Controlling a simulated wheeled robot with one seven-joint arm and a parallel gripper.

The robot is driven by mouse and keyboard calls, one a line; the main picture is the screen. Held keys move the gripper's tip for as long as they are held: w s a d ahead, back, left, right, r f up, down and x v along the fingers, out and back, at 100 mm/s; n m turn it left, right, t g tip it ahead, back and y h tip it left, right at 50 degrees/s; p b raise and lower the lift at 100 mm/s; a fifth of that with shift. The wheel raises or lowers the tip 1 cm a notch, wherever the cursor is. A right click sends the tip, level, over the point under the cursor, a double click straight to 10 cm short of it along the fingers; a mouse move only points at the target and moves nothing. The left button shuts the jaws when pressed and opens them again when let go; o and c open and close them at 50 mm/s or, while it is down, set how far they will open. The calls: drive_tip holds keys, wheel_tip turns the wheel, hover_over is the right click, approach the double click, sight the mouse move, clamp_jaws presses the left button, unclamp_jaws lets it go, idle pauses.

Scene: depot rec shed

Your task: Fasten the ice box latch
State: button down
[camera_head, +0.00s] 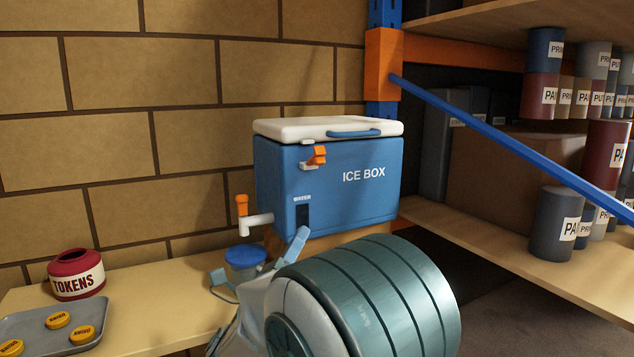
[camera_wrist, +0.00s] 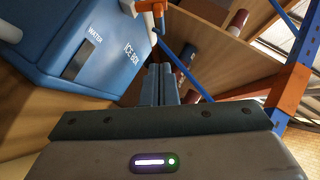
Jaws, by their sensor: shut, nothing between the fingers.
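The blue ice box (camera_head: 330,190) stands upright on a wooden support, its white lid (camera_head: 300,128) down. Its orange latch (camera_head: 318,154) juts out at the upper front, just under the lid, with a small white piece beside it. I cannot tell whether the latch is hooked. In the wrist view the ice box (camera_wrist: 75,50) is at upper left, and the latch (camera_wrist: 157,8) appears at the top edge. My gripper (camera_wrist: 160,72) is shut and empty, its fingertips below the latch and apart from it.
A white tap (camera_head: 257,224) with an orange handle sticks out at the box's lower left, above a blue vessel (camera_head: 245,257). A red token jar (camera_head: 76,274) and a tray (camera_head: 30,330) are at left. A blue brace (camera_head: 500,140) crosses the paint shelves at right.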

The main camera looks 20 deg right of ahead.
sight(315, 160)
idle(0.3)
drive_tip(key=w+a+r+p+x, duration=0.1)
drive_tip(key=a+r+p+x, duration=0.1)
drive_tip(key=x, duration=1)
drive_tip(key=shift+d+r, duration=0.15)
drive_tip(key=shift+d, duration=0.05)
